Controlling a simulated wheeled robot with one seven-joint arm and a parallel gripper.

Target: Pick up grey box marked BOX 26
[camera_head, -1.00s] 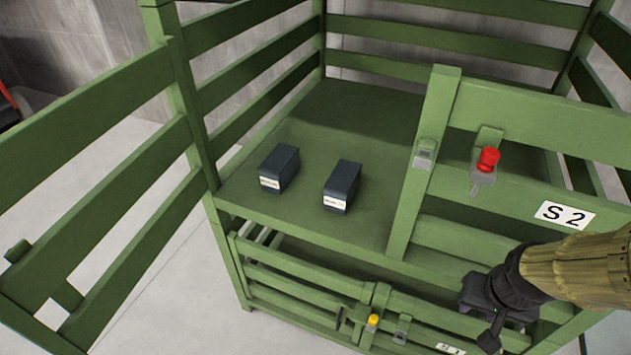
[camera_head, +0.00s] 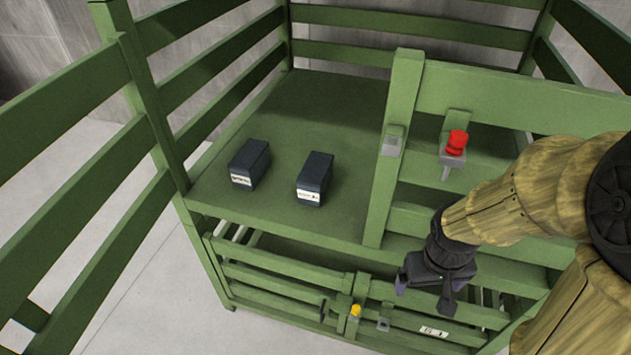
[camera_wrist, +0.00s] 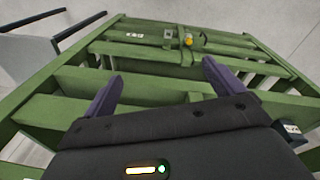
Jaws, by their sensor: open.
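Two dark grey boxes with white labels stand on the green shelf (camera_head: 300,105), a left box (camera_head: 250,163) and a right box (camera_head: 314,179). The label print is too small to read, so I cannot tell which is BOX 26. My gripper (camera_head: 424,300) is open and empty, in front of the rack, to the right of and lower in the picture than both boxes. In the wrist view the open purple fingers (camera_wrist: 160,88) point over the green slats. Part of a dark box with a white label (camera_wrist: 291,128) shows at the right edge there.
A slatted gate with a red knob (camera_head: 456,143) closes the right side of the shelf, its post (camera_head: 394,150) right of the boxes. The left gate (camera_head: 75,150) stands open. The front before both boxes is clear. A lower gate has a yellow knob (camera_head: 355,311).

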